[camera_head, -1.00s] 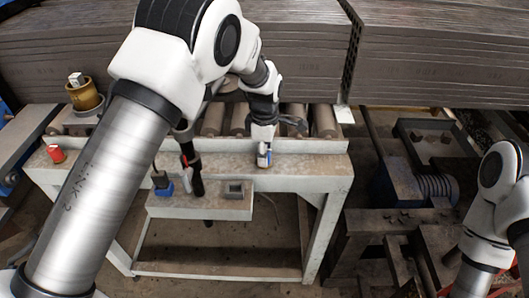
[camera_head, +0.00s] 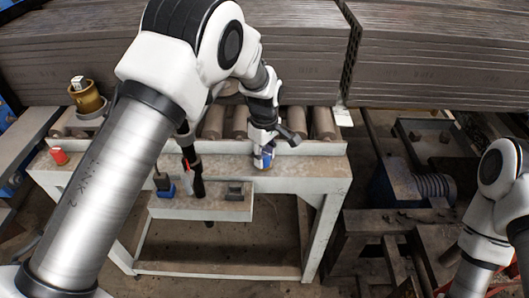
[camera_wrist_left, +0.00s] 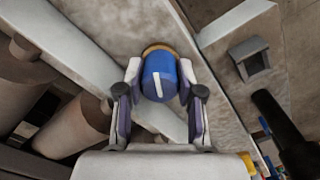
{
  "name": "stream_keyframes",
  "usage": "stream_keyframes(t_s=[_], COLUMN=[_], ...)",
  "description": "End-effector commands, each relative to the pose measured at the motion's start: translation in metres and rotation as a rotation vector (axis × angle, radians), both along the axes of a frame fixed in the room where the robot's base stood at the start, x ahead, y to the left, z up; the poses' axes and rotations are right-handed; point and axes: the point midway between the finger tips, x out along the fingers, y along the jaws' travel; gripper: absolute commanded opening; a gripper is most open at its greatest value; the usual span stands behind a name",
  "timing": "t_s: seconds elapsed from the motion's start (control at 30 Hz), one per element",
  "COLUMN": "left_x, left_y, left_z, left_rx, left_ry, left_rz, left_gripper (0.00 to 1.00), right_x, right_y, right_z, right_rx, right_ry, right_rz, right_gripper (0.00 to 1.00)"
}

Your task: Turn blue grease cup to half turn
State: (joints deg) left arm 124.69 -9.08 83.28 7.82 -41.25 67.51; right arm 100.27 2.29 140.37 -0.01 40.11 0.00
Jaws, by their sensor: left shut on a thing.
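The blue grease cup (camera_head: 266,161) stands on the top of the light grey bench, near its right end. In the left wrist view the blue cup (camera_wrist_left: 159,76) has a white line on its cap, a brass-coloured rim behind it, and sits between the fingers. My left gripper (camera_head: 264,150) is over the cup; its two fingers (camera_wrist_left: 158,92) are shut on the cup from both sides. The white line runs nearly along the picture's vertical, tilted slightly. My right arm shows at the right edge, but its gripper is out of view.
A red cap (camera_head: 58,155) and a brass cup (camera_head: 86,97) are on the left. A lower shelf of the bench (camera_head: 215,208) carries a blue-based part (camera_head: 164,186) and a small grey square block (camera_head: 235,191). Rollers and stacked grey slabs (camera_head: 430,55) lie behind.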

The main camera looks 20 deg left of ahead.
Motion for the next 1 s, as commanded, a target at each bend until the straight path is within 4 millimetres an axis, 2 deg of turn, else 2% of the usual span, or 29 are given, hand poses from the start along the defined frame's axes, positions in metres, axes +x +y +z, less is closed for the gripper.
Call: stream_keyframes(t_s=[1.0], left_x=[-0.004], left_y=[0.0], left_z=[-0.004], left_rx=[-0.002], left_ry=[0.011], left_rz=[-0.963], left_gripper=[0.02], right_x=[0.0], right_y=[0.0], right_z=[0.022], right_rx=[0.0], right_ry=[0.0], right_rz=[0.0], right_gripper=[0.4])
